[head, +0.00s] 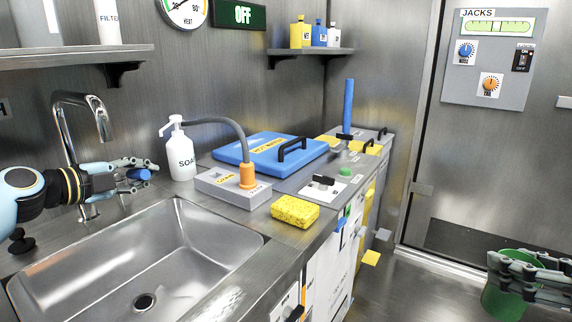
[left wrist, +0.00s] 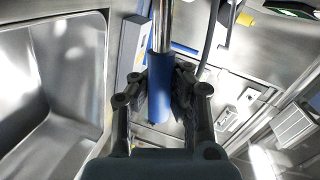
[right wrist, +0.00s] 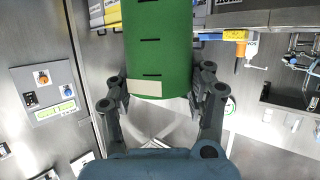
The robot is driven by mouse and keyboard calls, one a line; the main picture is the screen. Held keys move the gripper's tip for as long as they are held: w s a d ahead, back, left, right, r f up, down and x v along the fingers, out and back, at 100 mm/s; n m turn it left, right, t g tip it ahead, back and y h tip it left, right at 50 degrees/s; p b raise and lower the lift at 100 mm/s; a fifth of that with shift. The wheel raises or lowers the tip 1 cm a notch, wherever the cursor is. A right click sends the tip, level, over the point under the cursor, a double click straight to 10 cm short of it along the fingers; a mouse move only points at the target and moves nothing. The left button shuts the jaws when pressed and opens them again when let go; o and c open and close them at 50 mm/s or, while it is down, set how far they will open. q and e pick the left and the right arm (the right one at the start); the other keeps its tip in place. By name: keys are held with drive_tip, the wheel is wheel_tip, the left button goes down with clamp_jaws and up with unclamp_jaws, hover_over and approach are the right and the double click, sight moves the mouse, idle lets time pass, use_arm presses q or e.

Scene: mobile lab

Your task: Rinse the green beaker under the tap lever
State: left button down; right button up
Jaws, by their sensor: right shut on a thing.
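The green beaker (head: 500,303) is at the lower right of the head view, away from the sink. My right gripper (head: 530,277) is shut on it; the right wrist view shows its green wall (right wrist: 158,40) with dark marks and a pale label between the fingers. The tap (head: 72,130) stands behind the sink, its spout pointing down. The blue tap lever (head: 138,174) sits beside the tap. My left gripper (head: 140,175) is open with its fingers on either side of the lever, which the left wrist view also shows as a blue grip (left wrist: 160,85). Whether they touch is unclear.
The empty steel sink (head: 190,240) has a drain in its floor. A soap bottle (head: 180,155), a grey box with a hose (head: 225,188), a yellow sponge (head: 295,211) and a blue lid (head: 262,148) stand on the counter. Floor between counter and door is mostly clear.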

use_arm(q)
drive_tip(key=c, duration=2)
unclamp_jaws()
drive_tip(key=shift+s+a+f, duration=0.2)
drive_tip(key=shift+f, duration=0.15)
drive_tip(key=o, duration=0.5)
drive_tip(key=shift+s+a+r, duration=0.25)
drive_tip(key=shift+s+a, duration=0.1)
drive_tip(key=shift+s, duration=0.25)
drive_tip(key=shift+c, duration=0.2)
drive_tip(key=shift+o, duration=1)
drive_tip(key=shift+a, duration=0.1)
drive_tip(key=shift+o, duration=0.9)
drive_tip(key=shift+w, duration=0.1)
drive_tip(key=shift+w+d+r, duration=0.1)
drive_tip(key=shift+d, duration=0.1)
drive_tip(key=v, duration=1.2)
